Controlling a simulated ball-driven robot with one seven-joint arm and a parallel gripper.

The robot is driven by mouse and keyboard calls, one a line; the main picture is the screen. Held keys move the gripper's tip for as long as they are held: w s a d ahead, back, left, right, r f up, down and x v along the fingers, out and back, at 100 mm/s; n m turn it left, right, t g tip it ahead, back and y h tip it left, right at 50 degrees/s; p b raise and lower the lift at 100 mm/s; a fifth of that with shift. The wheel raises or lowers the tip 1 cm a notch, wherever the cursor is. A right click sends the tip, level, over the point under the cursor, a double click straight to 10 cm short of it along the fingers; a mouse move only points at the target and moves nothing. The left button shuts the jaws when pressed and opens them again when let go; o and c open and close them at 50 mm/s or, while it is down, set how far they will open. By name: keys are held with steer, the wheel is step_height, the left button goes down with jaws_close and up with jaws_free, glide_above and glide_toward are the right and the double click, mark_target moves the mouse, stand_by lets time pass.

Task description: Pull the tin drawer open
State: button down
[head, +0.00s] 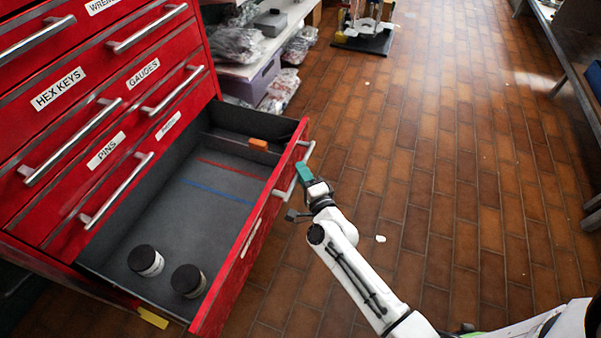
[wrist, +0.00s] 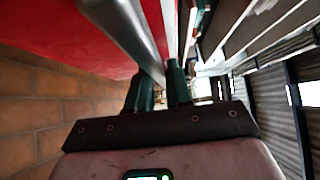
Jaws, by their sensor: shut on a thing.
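The bottom drawer (head: 190,215) of the red cabinet stands pulled out, with its grey inside showing. I cannot read a label on its front, which faces away from the head view. Its pale bar handle (head: 286,192) runs along the red front, and in the wrist view the metal bar (wrist: 128,32) reaches down to the fingers. My gripper (head: 303,172), with green fingers, is at the handle. In the wrist view my gripper (wrist: 165,85) is shut on the bar. The exact contact is partly hidden by the fingers.
Two dark-lidded jars (head: 146,260) (head: 187,281) and an orange block (head: 258,144) are in the drawer. Closed drawers labelled PINS (head: 105,150) and HEX KEYS (head: 58,89) are above. A shelf with bags (head: 237,45) stands behind. The brick floor (head: 450,190) on the right is mostly clear.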

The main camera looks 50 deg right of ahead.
steer(key=shift+s+f, duration=0.1)
steer(key=c, duration=1.1)
jaws_free()
steer(key=p+v, duration=0.1)
steer(key=v, duration=0.9)
steer(key=shift+s+a, duration=0.2)
steer(key=shift+s, duration=0.15)
